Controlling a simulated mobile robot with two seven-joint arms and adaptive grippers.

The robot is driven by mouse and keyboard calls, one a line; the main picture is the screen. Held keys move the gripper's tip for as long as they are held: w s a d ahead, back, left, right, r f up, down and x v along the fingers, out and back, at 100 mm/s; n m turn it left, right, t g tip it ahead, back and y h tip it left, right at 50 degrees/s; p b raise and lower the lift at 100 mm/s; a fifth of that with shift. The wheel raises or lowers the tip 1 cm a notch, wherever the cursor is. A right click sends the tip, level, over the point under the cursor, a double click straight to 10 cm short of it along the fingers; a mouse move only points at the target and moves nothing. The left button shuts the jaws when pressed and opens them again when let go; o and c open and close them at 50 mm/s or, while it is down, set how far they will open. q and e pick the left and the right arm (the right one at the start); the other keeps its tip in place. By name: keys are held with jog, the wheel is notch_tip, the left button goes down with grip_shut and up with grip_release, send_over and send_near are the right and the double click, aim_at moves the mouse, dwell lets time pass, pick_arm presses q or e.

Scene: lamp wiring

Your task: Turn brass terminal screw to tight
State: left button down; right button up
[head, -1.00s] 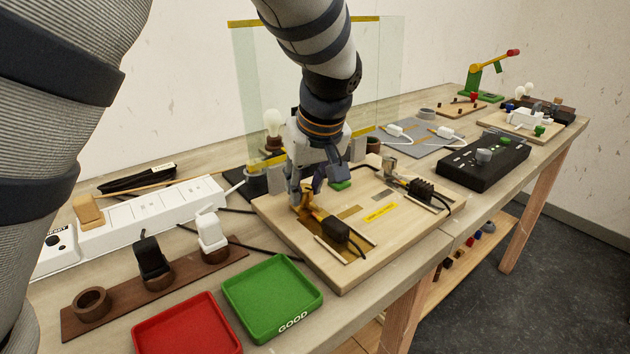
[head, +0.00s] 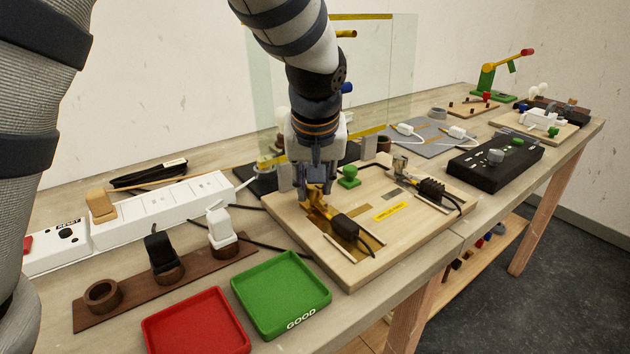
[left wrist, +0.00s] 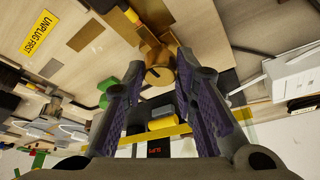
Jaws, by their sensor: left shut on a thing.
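The brass terminal screw (left wrist: 160,74) shows in the left wrist view as a round brass head with a dark slot, between my fingertips. My left gripper (left wrist: 160,66) is shut on it. In the head view my left gripper (head: 315,187) points down at the brass terminal piece (head: 318,212) on the left part of the wooden board (head: 390,240). The fingers hide most of the screw there. I cannot tell how tight the screw is. My right gripper is not in view.
A black plug with a cord (head: 344,227) lies just right of the brass piece. A green knob (head: 348,178) stands close behind. A clear screen (head: 390,75) rises behind the board. The green tray (head: 281,295), red tray (head: 196,325) and white power strip (head: 165,208) are at left.

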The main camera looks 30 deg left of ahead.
aim_at(314, 188)
pick_arm(q)
jog(key=c, duration=1.3)
grip_release()
notch_tip(314, 188, up, 10)
jog(key=shift+f, duration=0.1)
